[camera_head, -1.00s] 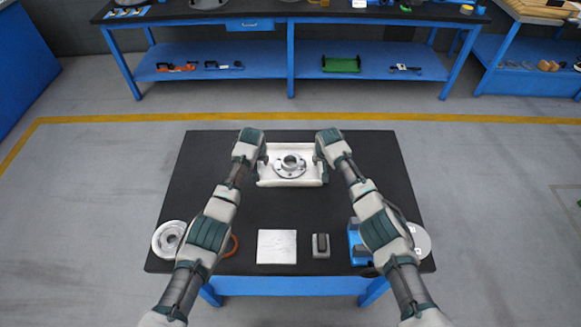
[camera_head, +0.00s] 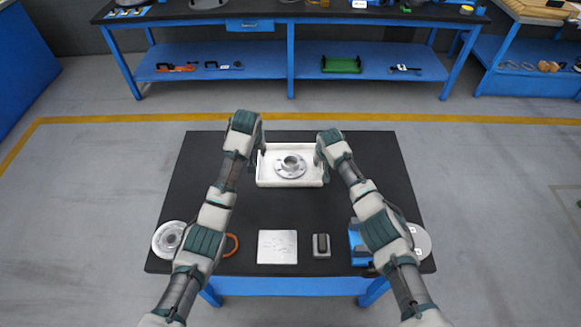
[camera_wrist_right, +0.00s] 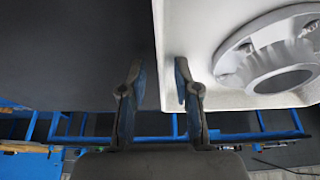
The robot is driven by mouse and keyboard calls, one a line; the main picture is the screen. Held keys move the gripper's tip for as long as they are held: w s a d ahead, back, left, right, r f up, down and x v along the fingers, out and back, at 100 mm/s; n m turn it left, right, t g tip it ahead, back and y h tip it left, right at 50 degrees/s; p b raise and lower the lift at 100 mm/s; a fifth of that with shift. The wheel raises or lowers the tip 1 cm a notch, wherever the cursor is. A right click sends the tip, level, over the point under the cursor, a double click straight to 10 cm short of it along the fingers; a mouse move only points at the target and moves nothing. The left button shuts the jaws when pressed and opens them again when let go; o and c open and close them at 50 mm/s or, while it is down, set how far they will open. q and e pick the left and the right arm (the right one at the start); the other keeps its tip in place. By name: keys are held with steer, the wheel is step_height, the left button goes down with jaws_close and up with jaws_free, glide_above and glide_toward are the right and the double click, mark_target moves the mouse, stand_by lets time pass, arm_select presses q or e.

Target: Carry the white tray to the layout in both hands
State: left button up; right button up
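The white tray (camera_head: 265,181) stands on the black table top with a grey flanged part (camera_head: 291,166) inside it. My left gripper (camera_head: 262,143) is at the tray's far left corner, raised; its fingertips are too small to judge. My right gripper (camera_head: 321,170) is at the tray's right side. In the right wrist view my right gripper (camera_wrist_right: 158,75) has its fingers apart, one on each side of the tray wall (camera_wrist_right: 159,60), with gaps showing. The flanged part (camera_wrist_right: 265,60) lies inside the tray there.
Along the near table edge lie a round grey disc (camera_head: 168,238), an orange ring (camera_head: 231,244), a light square plate (camera_head: 277,247), a small grey block (camera_head: 321,245) and a blue item (camera_head: 356,243). The table middle is clear. A blue bench (camera_head: 220,62) stands behind.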

steer(key=shift+s+r, duration=0.1)
steer(key=shift+r, duration=0.2)
steer(key=v, duration=1.1)
steer(key=shift+s, duration=0.1)
